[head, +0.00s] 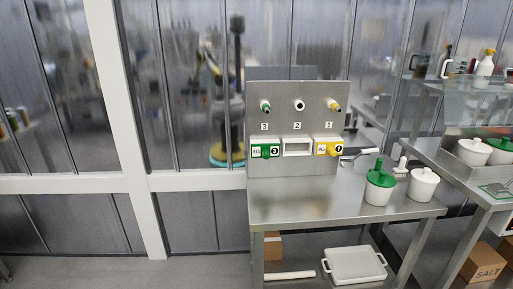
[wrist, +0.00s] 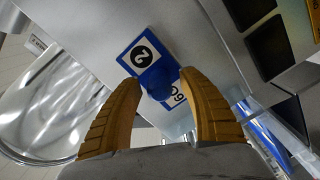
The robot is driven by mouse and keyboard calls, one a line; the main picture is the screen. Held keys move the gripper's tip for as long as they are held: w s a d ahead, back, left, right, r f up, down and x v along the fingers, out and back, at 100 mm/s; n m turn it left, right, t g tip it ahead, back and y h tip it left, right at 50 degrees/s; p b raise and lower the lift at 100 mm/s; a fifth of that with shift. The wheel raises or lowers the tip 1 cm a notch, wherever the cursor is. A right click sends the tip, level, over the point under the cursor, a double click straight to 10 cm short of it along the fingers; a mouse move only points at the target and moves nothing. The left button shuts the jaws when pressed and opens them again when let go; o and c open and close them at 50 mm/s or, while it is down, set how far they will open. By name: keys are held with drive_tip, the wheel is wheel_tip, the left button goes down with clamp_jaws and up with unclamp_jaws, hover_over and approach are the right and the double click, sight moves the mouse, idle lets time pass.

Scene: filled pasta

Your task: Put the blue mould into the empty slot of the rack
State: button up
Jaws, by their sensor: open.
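The blue mould (wrist: 153,73) shows in the wrist view, with a black disc numbered 2 and a white label. It lies on or against a grey metal surface. My gripper (wrist: 161,79) has its two tan fingers apart, one on each side of the mould's near part. I cannot tell whether they touch it. In the head view the rack (head: 290,100) is an upright grey panel. Its middle slot (head: 297,147), under the number 2, is empty. A green mould (head: 265,151) fills slot 3 and a yellow mould (head: 328,147) fills slot 1. My gripper and the blue mould are not seen there.
The rack stands on a steel table (head: 300,208). A green-lidded white pot (head: 380,186) and a white pot (head: 423,185) stand at its right. A white tray (head: 354,264) is on the lower shelf. A shiny metal container (wrist: 50,105) is at left in the wrist view.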

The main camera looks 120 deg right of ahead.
clamp_jaws()
drive_tip(key=shift+v, duration=0.75)
idle(0.8)
drive_tip(key=b+v, duration=0.1)
drive_tip(key=v, duration=0.5)
idle(1.0)
drive_tip(key=shift+d, duration=0.15)
drive_tip(key=shift+d, duration=0.1)
